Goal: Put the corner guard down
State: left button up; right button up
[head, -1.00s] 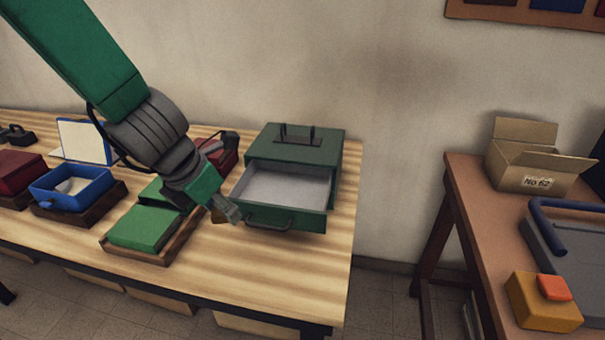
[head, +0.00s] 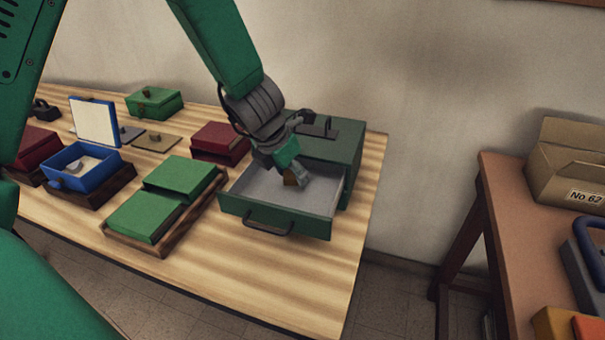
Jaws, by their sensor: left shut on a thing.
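My left gripper (head: 296,180) is shut on the corner guard (head: 290,179), a small brown-gold piece mostly hidden by the fingers. The gripper points down over the open drawer (head: 262,207) of the green cabinet (head: 345,151). The corner guard is over or inside the drawer; I cannot tell whether it touches the grey drawer floor. My right gripper is not in view.
A wooden tray (head: 190,224) with green covers (head: 147,214) stands left of the drawer. A blue open box (head: 97,180), a dark red box (head: 220,138) and a green box (head: 154,102) stand farther left. Bare tabletop (head: 330,265) lies in front of the drawer.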

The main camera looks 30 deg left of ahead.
aim_at(293, 175)
pick_arm(q)
jog(key=w+a+f, duration=0.2)
jog(key=w+f, duration=0.1)
jog(key=shift+w+a+f, duration=0.1)
jog(key=shift+a, duration=0.1)
jog(key=shift+c, duration=0.3)
jog(key=shift+d, duration=1.1)
jog(key=o, duration=0.6)
jog(key=shift+d, duration=0.1)
jog(key=o, duration=0.3)
jog(key=shift+o, duration=0.2)
jog(key=shift+a+f, duration=0.2)
jog(key=shift+a, duration=0.75)
jog(key=shift+d+r, duration=0.2)
jog(key=shift+d, duration=0.1)
jog(key=p+v, duration=0.4)
jog(key=v, duration=0.8)
jog(key=shift+r, duration=0.2)
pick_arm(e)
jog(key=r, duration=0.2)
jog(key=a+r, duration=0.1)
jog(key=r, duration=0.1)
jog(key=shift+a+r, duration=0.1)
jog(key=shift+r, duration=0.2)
